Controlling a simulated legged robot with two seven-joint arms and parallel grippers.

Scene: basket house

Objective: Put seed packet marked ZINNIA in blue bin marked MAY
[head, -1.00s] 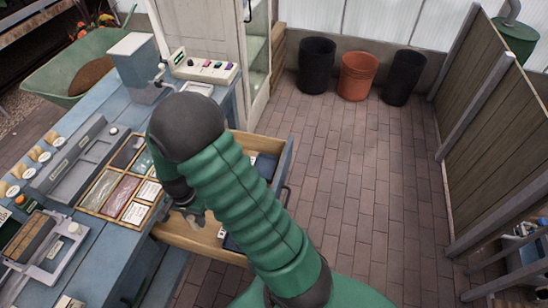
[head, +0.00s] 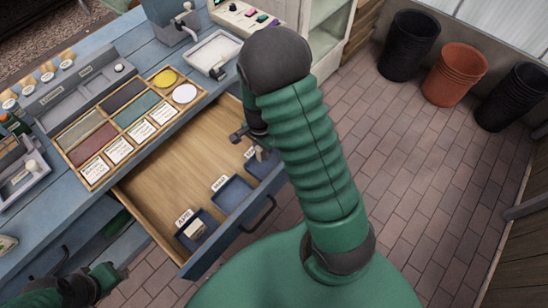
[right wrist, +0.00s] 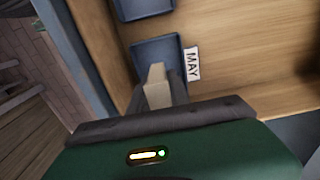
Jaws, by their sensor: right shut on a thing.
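A beige seed packet (right wrist: 157,88) is between my right gripper's fingers in the right wrist view, seen nearly edge-on; its marking cannot be read. My right gripper (right wrist: 165,97) is shut on it, over a blue bin (right wrist: 146,50) beside a white label reading MAY (right wrist: 192,64). The packet's lower end is hidden, so I cannot tell whether it touches the bin floor. In the head view my right gripper (head: 262,153) is at the drawer's right end, partly behind my arm. My left gripper (head: 112,275) is low at the left, empty-looking, its jaws unclear.
The open wooden drawer (head: 178,172) holds a middle blue bin (head: 233,195) and a near blue bin (head: 208,237) with a pale packet inside. A divided tray (head: 128,110) with cards lies on the blue bench (head: 60,222). Black and orange pots stand on the brick floor.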

